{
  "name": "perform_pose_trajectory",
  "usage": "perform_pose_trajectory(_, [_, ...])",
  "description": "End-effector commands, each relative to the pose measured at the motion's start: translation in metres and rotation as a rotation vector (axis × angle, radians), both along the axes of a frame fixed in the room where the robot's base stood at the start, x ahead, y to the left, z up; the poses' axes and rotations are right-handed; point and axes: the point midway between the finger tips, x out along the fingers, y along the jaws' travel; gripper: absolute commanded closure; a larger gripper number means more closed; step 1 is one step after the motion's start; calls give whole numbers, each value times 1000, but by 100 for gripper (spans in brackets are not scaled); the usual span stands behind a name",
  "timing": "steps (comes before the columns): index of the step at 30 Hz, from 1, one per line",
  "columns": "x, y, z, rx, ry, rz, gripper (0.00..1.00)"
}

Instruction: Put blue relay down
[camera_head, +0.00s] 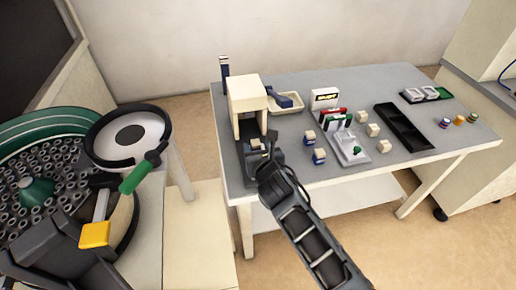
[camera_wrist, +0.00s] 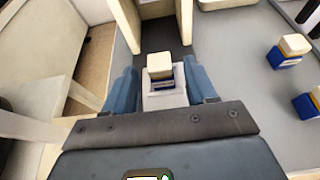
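A blue relay with a cream top (camera_wrist: 160,66) sits upright on a pale grey block (camera_wrist: 164,99) at the foot of a cream press-like stand (camera_head: 248,93). In the head view, its cream top (camera_head: 255,144) shows just ahead of my gripper (camera_head: 263,158). In the wrist view, my gripper's (camera_wrist: 160,78) two blue-grey fingers stand on either side of the relay, with a visible gap on each side. The gripper is open. Whether the relay's underside rests fully on the block is hidden.
Two other blue relays (camera_head: 309,138) (camera_head: 319,156) stand right of my gripper. Cream blocks (camera_head: 373,130), a grey fixture (camera_head: 347,148) and a black tray (camera_head: 404,128) lie farther right on the grey table (camera_head: 290,125). A bowl feeder (camera_head: 40,185) stands at the left.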

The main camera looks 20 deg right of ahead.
Motion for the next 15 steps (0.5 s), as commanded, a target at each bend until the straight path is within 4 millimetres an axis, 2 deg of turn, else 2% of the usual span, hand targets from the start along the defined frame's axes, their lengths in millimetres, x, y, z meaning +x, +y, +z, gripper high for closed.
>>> perform_pose_trajectory(8, [0,0,3,1,-1,0,44])
perform_pose_trajectory(11, [-9,2,6,1,0,1,44])
perform_pose_trajectory(15, [-31,6,16,2,1,1,44])
